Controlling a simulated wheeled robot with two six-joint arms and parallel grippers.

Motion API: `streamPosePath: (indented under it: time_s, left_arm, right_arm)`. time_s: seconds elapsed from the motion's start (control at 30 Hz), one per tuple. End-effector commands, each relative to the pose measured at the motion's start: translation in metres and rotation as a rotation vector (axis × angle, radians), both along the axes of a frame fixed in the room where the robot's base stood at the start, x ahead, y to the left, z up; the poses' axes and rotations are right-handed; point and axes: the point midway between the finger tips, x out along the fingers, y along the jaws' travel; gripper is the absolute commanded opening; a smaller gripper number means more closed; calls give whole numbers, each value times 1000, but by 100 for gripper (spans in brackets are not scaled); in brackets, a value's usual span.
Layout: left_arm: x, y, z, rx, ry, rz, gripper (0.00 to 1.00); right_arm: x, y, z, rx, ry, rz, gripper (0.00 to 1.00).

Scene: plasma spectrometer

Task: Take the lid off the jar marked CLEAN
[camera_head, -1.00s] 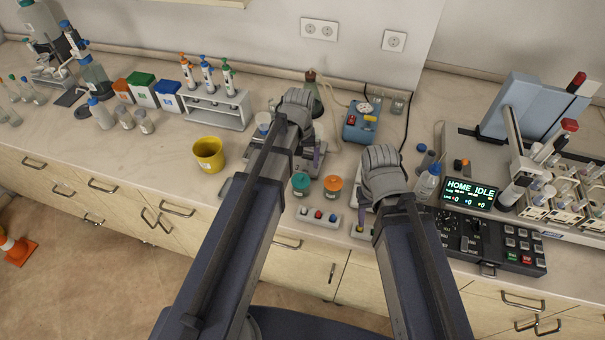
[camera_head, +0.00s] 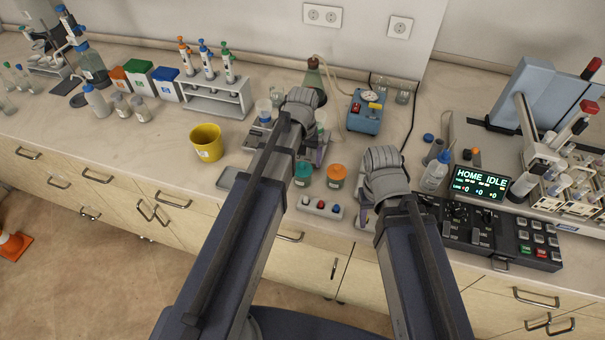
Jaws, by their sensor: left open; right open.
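Two small lidded jars stand side by side on the bench between my arms, one with a teal lid (camera_head: 303,175) and one with an orange lid (camera_head: 336,176). Both lids are on. Their labels are too small to read, so I cannot tell which is marked CLEAN. My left gripper (camera_head: 303,105) is behind and above the teal-lidded jar in the picture. My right gripper (camera_head: 383,165) is just right of the orange-lidded jar. Both are open, with their fingertips mostly hidden behind my wrists. I see nothing held in either.
A small box with coloured buttons (camera_head: 320,207) lies in front of the jars. A yellow bucket (camera_head: 206,142) and a pipette rack (camera_head: 220,103) stand left. A blue pump (camera_head: 365,112) is behind. A wash bottle (camera_head: 436,172) and a control panel (camera_head: 500,237) are right.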

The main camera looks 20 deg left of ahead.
Motion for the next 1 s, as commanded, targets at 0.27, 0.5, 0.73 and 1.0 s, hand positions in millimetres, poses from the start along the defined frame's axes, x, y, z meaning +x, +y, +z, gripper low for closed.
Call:
streamPosePath:
  time_s: [0.27,0.5,0.73,1.0]
  left_arm:
    - [0,0,-17,0,0,0,100]
    - [0,0,-16,0,0,0,88]
    - [0,0,-16,0,0,0,62]
    - [0,0,-16,0,0,0,31]
  right_arm:
    - [0,0,-17,0,0,-1,50]
    - [0,0,-17,0,0,-1,50]
    - [0,0,-17,0,0,-1,50]
    - [0,0,-17,0,0,-1,50]
